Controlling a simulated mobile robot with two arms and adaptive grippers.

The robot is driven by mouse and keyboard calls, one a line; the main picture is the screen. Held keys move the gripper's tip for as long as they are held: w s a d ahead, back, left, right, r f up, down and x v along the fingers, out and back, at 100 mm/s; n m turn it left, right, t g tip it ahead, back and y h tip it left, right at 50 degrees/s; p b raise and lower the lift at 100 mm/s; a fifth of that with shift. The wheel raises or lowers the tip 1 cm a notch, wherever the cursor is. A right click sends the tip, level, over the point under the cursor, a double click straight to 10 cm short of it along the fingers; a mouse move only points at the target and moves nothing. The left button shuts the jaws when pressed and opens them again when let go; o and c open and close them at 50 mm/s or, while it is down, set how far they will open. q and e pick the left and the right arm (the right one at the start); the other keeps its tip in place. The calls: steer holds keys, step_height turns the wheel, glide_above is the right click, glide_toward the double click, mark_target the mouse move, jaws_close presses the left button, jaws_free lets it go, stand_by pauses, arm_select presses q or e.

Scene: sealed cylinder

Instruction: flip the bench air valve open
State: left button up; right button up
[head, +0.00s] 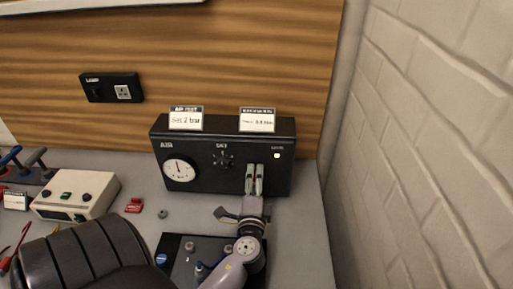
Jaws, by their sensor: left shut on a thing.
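The black air panel (212,183) stands on the grey bench against the wooden back wall. It has a round AIR gauge (179,170) at its left, a SET knob (222,160) in the middle and a small lit lamp (277,156) at its right. My left gripper (254,172) is at the right part of the panel front, its two fingers upright and close together. It is shut on the air valve lever, which is mostly hidden between the fingers, so I cannot tell its position. My right gripper is not in view.
Two white cards (186,118) (257,119) stand on top of the panel. A cream instrument box (76,197), small red parts (134,206) and a black plate (176,252) with small fittings lie on the bench. A brick wall (430,150) is close on the right.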

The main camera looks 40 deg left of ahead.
arm_select(q)
steer(key=o, duration=1.2)
steer(key=shift+c, duration=0.2)
steer(key=v, duration=1.2)
